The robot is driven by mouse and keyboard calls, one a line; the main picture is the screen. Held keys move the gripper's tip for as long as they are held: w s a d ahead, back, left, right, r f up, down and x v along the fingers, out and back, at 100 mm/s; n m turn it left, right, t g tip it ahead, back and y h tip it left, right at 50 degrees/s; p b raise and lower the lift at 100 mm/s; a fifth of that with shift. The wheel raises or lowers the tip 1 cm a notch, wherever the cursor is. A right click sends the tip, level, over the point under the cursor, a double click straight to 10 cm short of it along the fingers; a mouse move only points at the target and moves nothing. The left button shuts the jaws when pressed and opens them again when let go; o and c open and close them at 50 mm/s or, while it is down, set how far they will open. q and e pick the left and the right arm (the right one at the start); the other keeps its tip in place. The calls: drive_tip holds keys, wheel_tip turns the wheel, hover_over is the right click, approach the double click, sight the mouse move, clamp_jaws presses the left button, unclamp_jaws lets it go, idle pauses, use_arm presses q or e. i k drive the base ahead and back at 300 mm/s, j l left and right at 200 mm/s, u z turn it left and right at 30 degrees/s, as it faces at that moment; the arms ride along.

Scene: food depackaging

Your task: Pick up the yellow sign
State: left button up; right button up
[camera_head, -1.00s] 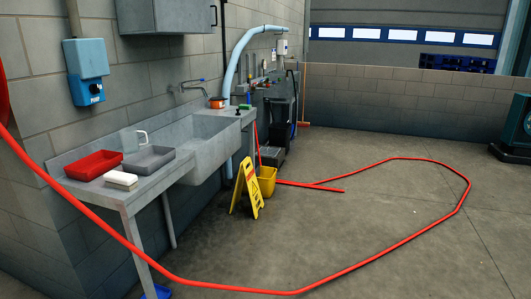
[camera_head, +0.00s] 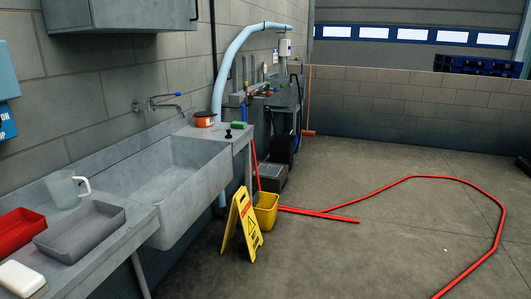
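The yellow sign (camera_head: 243,226) is an A-frame floor sign standing upright on the concrete floor, with dark and red markings on its front. It stands beside the sink bench, just in front of a yellow bucket (camera_head: 266,212), which it partly overlaps in the view. Neither of my grippers shows in the head view, so their state cannot be seen.
The sink bench (camera_head: 165,187) runs along the left wall, carrying a red tray (camera_head: 18,229), a grey tray (camera_head: 80,231) and a jug (camera_head: 64,190). A red hose (camera_head: 400,183) loops over the floor at right. Open floor lies right of the sign.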

sight(253, 234)
drive_tip(key=i, duration=1.65)
drive_tip(key=i+z, duration=0.15)
drive_tip(key=i, duration=0.35)
drive_tip(key=i+j+z, duration=0.1)
drive_tip(key=i, duration=0.4)
drive_tip(key=i+j+z, duration=0.15)
drive_tip(key=i, duration=0.3)
